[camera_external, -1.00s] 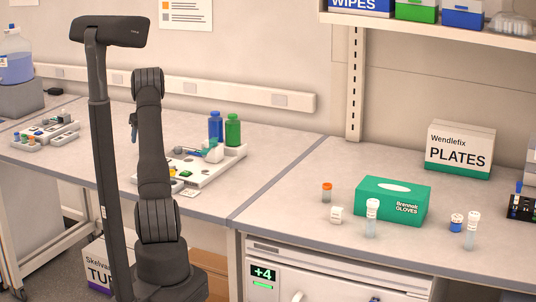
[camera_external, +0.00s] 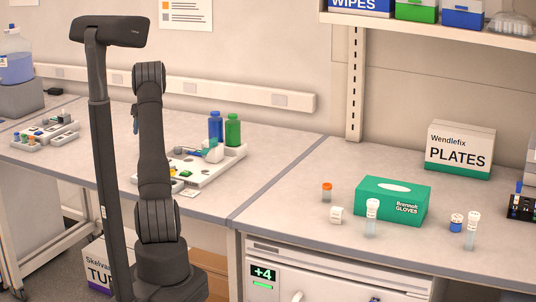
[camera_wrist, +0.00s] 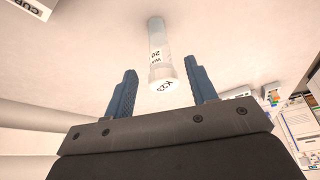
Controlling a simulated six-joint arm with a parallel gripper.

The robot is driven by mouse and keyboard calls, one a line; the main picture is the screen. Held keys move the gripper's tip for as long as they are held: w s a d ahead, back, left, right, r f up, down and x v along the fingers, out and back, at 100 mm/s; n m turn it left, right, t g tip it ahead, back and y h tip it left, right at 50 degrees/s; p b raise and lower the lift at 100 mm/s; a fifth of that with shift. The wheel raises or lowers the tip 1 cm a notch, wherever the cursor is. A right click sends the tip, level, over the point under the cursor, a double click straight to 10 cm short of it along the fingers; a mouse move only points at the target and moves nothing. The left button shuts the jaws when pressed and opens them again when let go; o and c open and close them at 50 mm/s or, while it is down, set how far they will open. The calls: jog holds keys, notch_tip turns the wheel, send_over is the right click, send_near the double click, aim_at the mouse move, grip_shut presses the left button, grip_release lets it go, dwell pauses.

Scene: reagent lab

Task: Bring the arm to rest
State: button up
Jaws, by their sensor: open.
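In the wrist view my gripper (camera_wrist: 161,66) is open, its two blue fingers apart. A clear tube with a white cap and a printed label (camera_wrist: 158,55) shows between and beyond the fingertips. I see no finger clearly touching it. The rest of the gripper is hidden behind the arm there.
A white tray (camera_external: 222,163) with a blue bottle (camera_external: 215,126) and a green bottle (camera_external: 233,130) is behind my arm. A green glove box (camera_external: 392,203) and several small containers stand on the right bench. A shelf (camera_external: 430,32) hangs above it.

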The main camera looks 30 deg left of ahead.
jog(key=x, duration=0.5)
jog(key=shift+a+f, duration=0.1)
jog(key=shift+f, duration=0.2)
notch_tip(320, 180, up, 5)
jog(key=shift+f, duration=0.25)
jog(key=w+d+r, duration=0.2)
jog(key=d+r, duration=0.5)
jog(key=d, duration=0.5)
notch_tip(320, 180, up, 11)
jog(key=w+d+m+t, duration=0.1)
jog(key=w+d+m, duration=0.2)
jog(key=d, duration=1.2)
jog(key=w+d+m+h, duration=0.1)
jog(key=w+d+m, duration=0.2)
jog(key=w+d, duration=0.4)
jog(key=d, duration=0.7)
jog(key=shift+w+d+f+t+h, duration=0.2)
jog(key=shift+w+d+t+h, duration=0.1)
jog(key=shift+w+d+t, duration=0.1)
